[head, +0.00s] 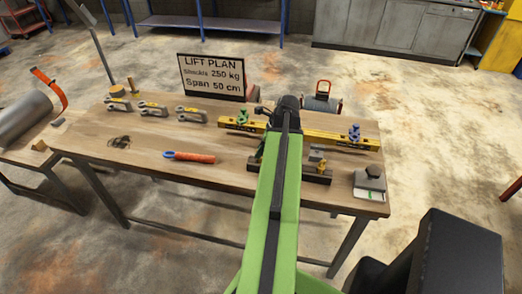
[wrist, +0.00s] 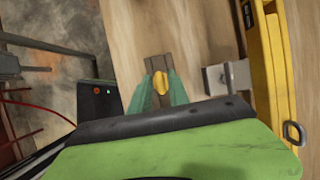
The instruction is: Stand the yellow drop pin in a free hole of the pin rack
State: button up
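In the wrist view the yellow drop pin (wrist: 160,82) shows as a small yellow head between the two green fingers of my gripper (wrist: 160,88), which are closed against its sides. The pin's shank is hidden beneath the head. A dark, narrow bar, apparently the pin rack (wrist: 158,64), lies just beyond the fingertips, in line with the pin. I cannot tell whether the pin touches it. In the head view the rack (head: 318,175) is a dark bar on the table, partly behind my green arm. My fingers and the pin are hidden there, and the rack's holes cannot be made out.
A yellow beam (head: 320,134) with a green shackle (head: 242,117) and a blue shackle (head: 354,132) lies behind the rack. A red-and-blue tool (head: 190,156), several grey shackles (head: 152,108) and a sign (head: 211,76) are on the table (head: 140,142).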

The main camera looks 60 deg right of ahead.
jog(key=shift+o, duration=1.3)
jog(key=shift+r, duration=0.1)
jog(key=p+v, duration=1.6)
jog(key=v, duration=0.1)
jog(key=shift+r, duration=0.15)
